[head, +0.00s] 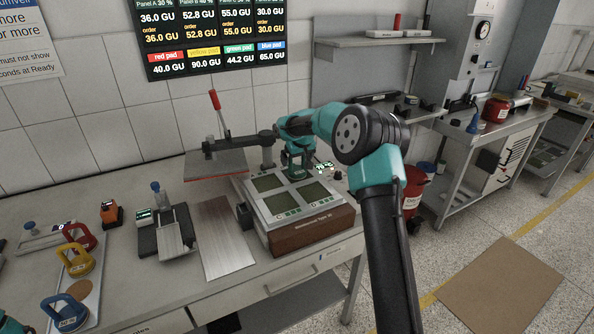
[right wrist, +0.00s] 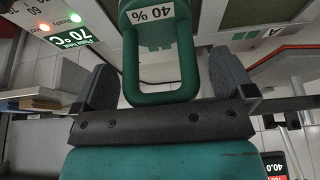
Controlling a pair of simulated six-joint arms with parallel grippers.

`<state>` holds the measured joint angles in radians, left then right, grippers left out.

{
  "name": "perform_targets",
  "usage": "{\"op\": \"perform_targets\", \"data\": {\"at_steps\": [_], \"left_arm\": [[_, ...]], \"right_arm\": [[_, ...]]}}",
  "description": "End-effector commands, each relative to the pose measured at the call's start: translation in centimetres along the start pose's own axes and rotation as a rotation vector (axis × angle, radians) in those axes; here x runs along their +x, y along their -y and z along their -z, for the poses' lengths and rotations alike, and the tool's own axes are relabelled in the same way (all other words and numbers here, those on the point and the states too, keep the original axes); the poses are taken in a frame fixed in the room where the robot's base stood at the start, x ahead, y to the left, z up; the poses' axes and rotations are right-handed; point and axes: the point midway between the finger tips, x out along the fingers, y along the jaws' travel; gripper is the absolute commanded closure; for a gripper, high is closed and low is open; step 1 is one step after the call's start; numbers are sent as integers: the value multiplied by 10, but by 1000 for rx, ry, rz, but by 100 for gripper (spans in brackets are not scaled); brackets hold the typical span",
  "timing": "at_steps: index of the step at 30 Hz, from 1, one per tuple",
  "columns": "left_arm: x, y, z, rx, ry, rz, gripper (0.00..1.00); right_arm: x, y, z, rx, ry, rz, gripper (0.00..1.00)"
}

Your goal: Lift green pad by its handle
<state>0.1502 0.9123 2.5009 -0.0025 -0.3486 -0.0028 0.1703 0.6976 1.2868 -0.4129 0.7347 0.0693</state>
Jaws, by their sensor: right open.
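The green pad's handle (right wrist: 162,90) is a green loop labelled 40 % in the right wrist view. In the head view the green pad (head: 298,173) is partly hidden under my right arm, at the back of a boxy device with square plates. My right gripper (right wrist: 166,84) is open, with one dark finger on each side of the handle and gaps between them. In the head view my right gripper (head: 297,150) is just above the pad. My left gripper does not show clearly.
The device (head: 312,238) has a brown base and a raised lid (head: 215,165) with a red-tipped lever. Red (head: 80,238), yellow (head: 78,262) and blue (head: 65,314) ring-handled pads stand on a tray at left. A metal plate (head: 224,238) lies beside the device. A wall display hangs behind.

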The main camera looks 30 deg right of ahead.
Motion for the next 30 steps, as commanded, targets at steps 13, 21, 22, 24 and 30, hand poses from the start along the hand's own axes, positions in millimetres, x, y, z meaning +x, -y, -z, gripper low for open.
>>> {"op": "perform_targets", "data": {"at_steps": [13,21,22,24,30], "left_arm": [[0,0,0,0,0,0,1],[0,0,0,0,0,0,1],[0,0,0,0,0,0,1],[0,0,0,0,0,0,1],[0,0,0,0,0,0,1]], "right_arm": [[1,0,0,0,-1,0,0],[1,0,0,0,-1,0,21],[1,0,0,0,-1,0,24],[1,0,0,0,-1,0,31],[1,0,0,0,-1,0,50]]}}
